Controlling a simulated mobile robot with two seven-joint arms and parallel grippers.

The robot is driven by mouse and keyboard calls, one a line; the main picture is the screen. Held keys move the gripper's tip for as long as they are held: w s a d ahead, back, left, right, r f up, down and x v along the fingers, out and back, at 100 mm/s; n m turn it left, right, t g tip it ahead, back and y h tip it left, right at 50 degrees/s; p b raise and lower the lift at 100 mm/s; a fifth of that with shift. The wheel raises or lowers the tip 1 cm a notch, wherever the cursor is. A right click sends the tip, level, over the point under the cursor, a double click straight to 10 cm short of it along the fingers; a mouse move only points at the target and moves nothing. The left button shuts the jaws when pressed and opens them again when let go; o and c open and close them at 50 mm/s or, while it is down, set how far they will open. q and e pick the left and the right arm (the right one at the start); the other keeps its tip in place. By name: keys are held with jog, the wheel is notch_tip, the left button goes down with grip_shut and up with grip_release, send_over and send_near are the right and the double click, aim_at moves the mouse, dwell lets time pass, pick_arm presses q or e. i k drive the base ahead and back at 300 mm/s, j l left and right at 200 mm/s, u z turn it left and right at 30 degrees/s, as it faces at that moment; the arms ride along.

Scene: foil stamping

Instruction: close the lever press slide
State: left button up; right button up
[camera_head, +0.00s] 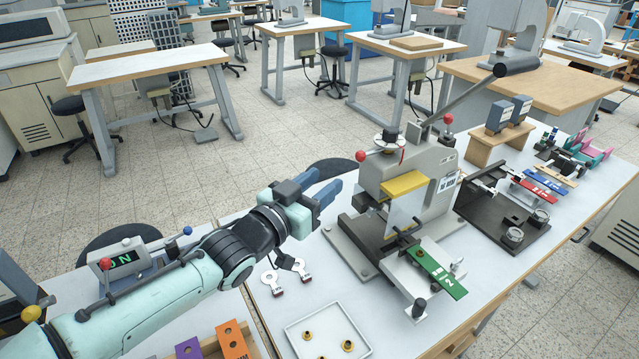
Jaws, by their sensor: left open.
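The grey lever press (436,172) stands on the table right of centre, with a long black-handled lever (470,102) raised to the upper right. Its slide (409,273) sticks out at the front, toward the lower right, clear of the press head. A green plate (437,271) with white marks lies on the slide. A yellow strip (404,184) hangs at the press head. My left gripper (327,184) has blue fingers and is open and empty. It is in the air left of the press, apart from the slide. My right gripper is not in view.
A white tray (296,328) with brass pieces lies in front. Two metal tags (287,273) lie below my left gripper. A dark fixture (497,208) and coloured plates (544,179) stand right of the press. A box with a green display (122,262) is at left.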

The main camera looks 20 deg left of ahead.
aim_at(418, 288)
jog(key=k+l, duration=0.3)
jog(key=k, duration=0.15)
jog(key=k+l, duration=0.65)
jog(key=k, duration=0.25)
